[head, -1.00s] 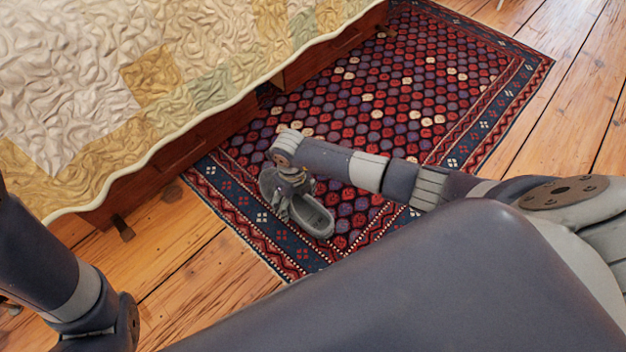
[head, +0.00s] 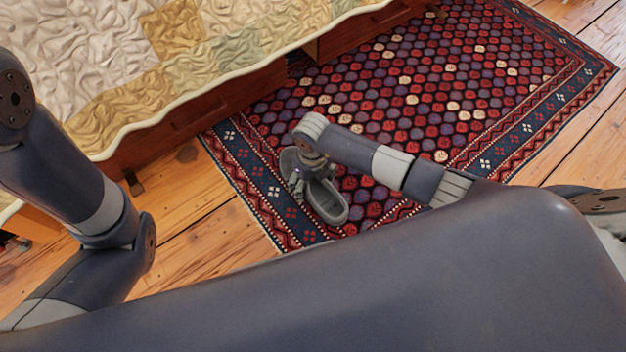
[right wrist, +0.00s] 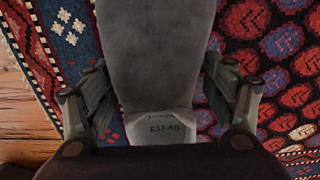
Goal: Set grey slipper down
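The grey slipper (head: 329,203) shows in the head view over the patterned rug, near its front left border. My right gripper (head: 299,184) is at its left side, partly hidden by my own arm. I cannot tell whether the slipper touches the rug. My left gripper is out of view.
The red and blue rug (head: 440,110) covers the floor beside a bed with a quilt (head: 170,75) and a wooden frame. Bare floorboards (head: 195,215) lie left of the rug. Most of the rug's far part is clear.

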